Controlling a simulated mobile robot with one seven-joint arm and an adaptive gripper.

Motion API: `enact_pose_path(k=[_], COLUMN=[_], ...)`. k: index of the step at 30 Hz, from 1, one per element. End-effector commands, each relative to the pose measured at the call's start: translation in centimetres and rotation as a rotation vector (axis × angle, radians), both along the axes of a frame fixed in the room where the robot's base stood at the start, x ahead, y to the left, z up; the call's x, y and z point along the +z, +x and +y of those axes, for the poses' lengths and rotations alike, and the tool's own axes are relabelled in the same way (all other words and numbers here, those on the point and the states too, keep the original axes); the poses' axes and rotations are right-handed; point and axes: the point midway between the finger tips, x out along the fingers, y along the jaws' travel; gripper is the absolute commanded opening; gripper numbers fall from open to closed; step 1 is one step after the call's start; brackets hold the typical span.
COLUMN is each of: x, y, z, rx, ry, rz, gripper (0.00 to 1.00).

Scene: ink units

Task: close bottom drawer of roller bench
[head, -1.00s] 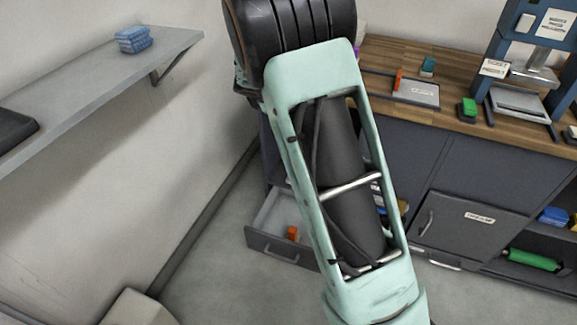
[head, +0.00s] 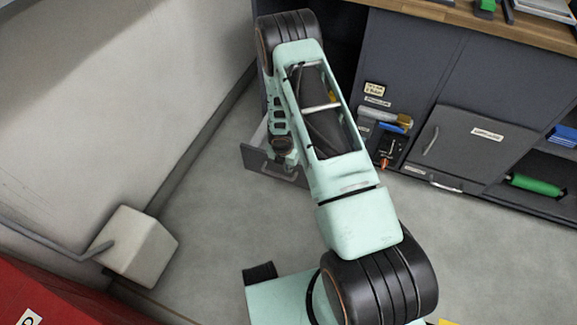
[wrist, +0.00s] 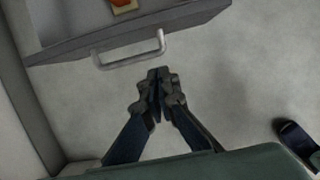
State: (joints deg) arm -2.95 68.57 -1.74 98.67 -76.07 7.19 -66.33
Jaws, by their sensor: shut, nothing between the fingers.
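The bottom drawer (head: 256,160) stands open at the left end of the bench, partly hidden behind my arm in the head view. In the wrist view the grey drawer front (wrist: 75,47) runs across the top, with a metal bar handle (wrist: 128,61) on it. An orange item (wrist: 121,3) lies inside the drawer. My gripper (wrist: 159,73) is shut and empty. Its fingertips point at the drawer front, just outside the right part of the handle. I cannot tell whether they touch it.
The bench (head: 405,50) has a closed cabinet door (head: 470,145) and open shelves with a green roll (head: 535,185). A pale block (head: 135,245) and a red object (head: 45,285) stand at left. Grey floor (head: 215,195) in front of the drawer is clear.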

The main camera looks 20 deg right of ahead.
Motion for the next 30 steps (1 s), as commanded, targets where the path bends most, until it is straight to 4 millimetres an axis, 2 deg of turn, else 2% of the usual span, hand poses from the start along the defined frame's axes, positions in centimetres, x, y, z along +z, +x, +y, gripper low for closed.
enact_pose_path(k=[1, 9, 11, 19, 30], x=[-1.6, -6.9, -6.4, -6.4, -6.2], y=[0.1, 1.4, 2.1, 3.9, 4.5], z=[-0.2, -1.1, -1.5, -2.8, -3.3], rx=[-0.001, -0.005, -0.006, -0.005, -0.001], ry=[0.0, 0.001, 0.001, 0.0, 0.0], rz=[0.001, -0.001, -0.005, -0.002, -0.001], gripper=[0.0, 0.0, 0.0, 0.0, 0.0])
